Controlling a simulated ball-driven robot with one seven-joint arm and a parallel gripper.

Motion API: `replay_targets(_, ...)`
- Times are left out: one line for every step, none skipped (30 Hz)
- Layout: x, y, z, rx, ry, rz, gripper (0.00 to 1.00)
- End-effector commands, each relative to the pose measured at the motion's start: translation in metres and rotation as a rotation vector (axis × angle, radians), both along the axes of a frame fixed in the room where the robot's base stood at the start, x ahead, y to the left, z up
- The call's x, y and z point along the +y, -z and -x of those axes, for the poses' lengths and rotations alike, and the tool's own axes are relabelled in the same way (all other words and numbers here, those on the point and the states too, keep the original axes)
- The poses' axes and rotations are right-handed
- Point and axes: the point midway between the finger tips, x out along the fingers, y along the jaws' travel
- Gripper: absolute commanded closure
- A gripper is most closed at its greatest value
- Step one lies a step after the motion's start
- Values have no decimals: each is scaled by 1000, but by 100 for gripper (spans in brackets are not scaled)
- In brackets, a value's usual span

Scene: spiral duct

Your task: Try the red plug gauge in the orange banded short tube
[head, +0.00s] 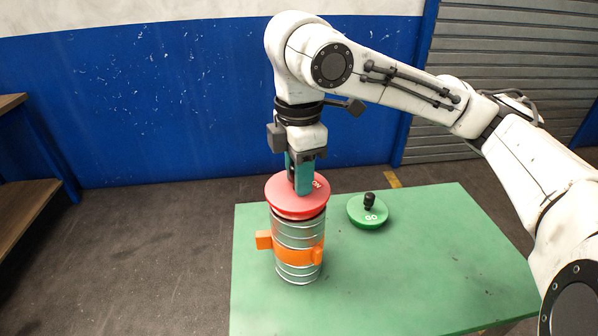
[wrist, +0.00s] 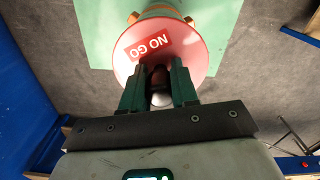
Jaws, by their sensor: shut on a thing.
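The red plug gauge (head: 296,203) is a red disc marked NO GO. It sits over the top end of the orange banded short tube (head: 297,230), a ribbed metal tube standing upright on the green table. Whether any part of the gauge is inside the tube is hidden. My gripper (head: 301,182) points down from above and is shut on the gauge's handle. In the wrist view, the red disc (wrist: 192,48) lies beyond the fingers (wrist: 160,85), with the handle between them. The tube is mostly hidden behind the disc there.
A green gauge (head: 368,212) marked GO, with a black knob, lies on the green table (head: 420,260) right of the tube. The table's front right is clear. A wooden shelf (head: 25,200) stands at the far left, and a blue wall is behind.

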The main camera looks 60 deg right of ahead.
Motion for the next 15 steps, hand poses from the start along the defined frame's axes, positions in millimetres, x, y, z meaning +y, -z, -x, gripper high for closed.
replay_targets(0, 1, 0, -1, 0, 1, 100)
replay_targets(0, 1, 0, -1, 0, 1, 100)
replay_targets(0, 1, 0, -1, 0, 1, 68)
replay_targets(0, 1, 0, -1, 0, 1, 66)
replay_targets(0, 1, 0, -1, 0, 1, 63)
replay_targets(0, 1, 0, -1, 0, 1, 59)
replay_targets(0, 1, 0, 0, 0, 0, 56)
replay_targets(0, 1, 0, 0, 0, 0, 53)
replay_targets(0, 1, 0, 0, 0, 0, 49)
replay_targets(0, 1, 0, 0, 0, 0, 46)
replay_targets(0, 1, 0, 0, 0, 0, 44)
replay_targets(0, 1, 0, 0, 0, 0, 42)
replay_targets(0, 1, 0, 0, 0, 0, 42)
replay_targets(0, 1, 0, 0, 0, 0, 42)
replay_targets(0, 1, 0, 0, 0, 0, 42)
